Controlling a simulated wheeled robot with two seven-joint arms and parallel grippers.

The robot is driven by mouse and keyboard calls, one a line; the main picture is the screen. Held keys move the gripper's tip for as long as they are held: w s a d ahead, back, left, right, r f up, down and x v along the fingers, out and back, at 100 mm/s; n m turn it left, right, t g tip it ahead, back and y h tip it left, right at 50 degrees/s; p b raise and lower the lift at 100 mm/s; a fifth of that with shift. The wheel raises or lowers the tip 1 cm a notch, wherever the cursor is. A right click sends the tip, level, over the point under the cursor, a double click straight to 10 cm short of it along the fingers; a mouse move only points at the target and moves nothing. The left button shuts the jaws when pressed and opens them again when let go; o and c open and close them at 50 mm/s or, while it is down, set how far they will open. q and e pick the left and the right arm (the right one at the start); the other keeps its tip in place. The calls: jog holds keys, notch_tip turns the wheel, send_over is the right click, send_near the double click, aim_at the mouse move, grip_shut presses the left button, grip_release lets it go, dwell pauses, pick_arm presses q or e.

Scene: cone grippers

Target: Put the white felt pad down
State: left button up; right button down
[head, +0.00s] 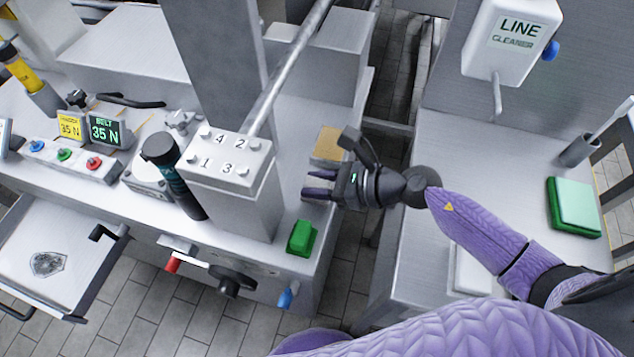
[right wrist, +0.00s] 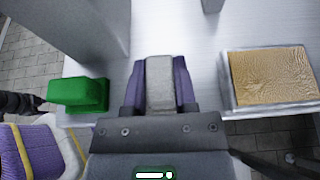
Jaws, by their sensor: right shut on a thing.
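My right gripper (head: 321,187) is over the right end of the machine's grey top, between the numbered block and the tan pad. It also shows in the right wrist view (right wrist: 162,85), where its two purple fingers are shut on a pale grey-white piece (right wrist: 160,84), which looks like the white felt pad. The piece stands upright between the fingers. In the head view it is mostly hidden by the fingers. Whether it touches the metal top cannot be told.
A tan pad in a metal tray (head: 329,144) lies behind the gripper; a green block (head: 301,238) is at the front corner. The grey numbered block (head: 231,190) rises at left. A gap of tiled floor separates the right table, which holds a green pad (head: 574,205).

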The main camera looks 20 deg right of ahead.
jog(key=shift+f, duration=0.25)
jog(key=c, duration=0.6)
grip_release()
jog(key=shift+r, duration=0.1)
jog(key=shift+o, duration=1)
pick_arm(q)
jog(key=shift+w+f, duration=0.15)
jog(key=shift+w, duration=0.15)
pick_arm(e)
jog(key=shift+r, duration=0.1)
